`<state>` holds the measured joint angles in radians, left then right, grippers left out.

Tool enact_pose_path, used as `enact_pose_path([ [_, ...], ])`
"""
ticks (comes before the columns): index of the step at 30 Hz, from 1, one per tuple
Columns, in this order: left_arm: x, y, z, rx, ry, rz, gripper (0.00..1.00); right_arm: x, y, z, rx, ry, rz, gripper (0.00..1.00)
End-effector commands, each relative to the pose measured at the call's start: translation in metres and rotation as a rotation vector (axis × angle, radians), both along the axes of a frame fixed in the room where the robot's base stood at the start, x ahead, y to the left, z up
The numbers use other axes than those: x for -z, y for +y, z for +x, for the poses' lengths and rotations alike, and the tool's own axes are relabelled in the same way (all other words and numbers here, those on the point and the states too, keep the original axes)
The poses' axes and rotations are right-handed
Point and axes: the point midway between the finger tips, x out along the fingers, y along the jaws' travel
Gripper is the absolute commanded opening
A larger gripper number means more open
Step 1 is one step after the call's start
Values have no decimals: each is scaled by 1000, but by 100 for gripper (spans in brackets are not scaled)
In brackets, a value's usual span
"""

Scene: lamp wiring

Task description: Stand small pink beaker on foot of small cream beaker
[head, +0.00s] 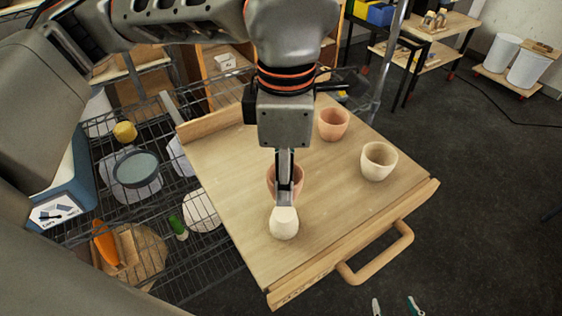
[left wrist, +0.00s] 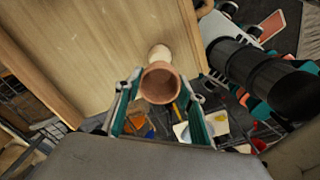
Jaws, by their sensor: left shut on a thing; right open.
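The small pink beaker (head: 271,181) is upright between the fingers of my left gripper (head: 285,192), which is shut on it. One finger covers its middle in the head view. In the left wrist view its open mouth (left wrist: 160,84) faces the camera between the fingertips (left wrist: 160,92). The small cream beaker (head: 284,225) appears upside down on the board, directly below the pink one; it also shows just beyond it in the left wrist view (left wrist: 159,53). The finger hides the join, so contact is unclear. My right gripper (head: 395,307) is open and empty at the bottom edge.
Another pink beaker (head: 333,125) and another cream beaker (head: 379,162) stand upright on the wooden board (head: 235,195), further back and to the right. The board has a front handle (head: 378,262). A wire rack (head: 200,270) with dishes lies to the left.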

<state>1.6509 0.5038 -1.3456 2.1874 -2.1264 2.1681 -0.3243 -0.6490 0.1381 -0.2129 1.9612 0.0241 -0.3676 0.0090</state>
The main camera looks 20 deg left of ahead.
Motion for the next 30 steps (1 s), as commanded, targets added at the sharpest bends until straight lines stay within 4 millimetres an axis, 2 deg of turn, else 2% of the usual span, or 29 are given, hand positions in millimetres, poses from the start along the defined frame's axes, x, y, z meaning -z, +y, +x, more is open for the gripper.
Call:
enact_pose_path([
  [11, 1, 1, 1, -4, -1, 0, 15, 5, 0, 0, 0, 0, 0, 55],
  [30, 44, 1, 1, -4, 2, 0, 15, 49, -2, -12, -3, 33, -11, 55],
])
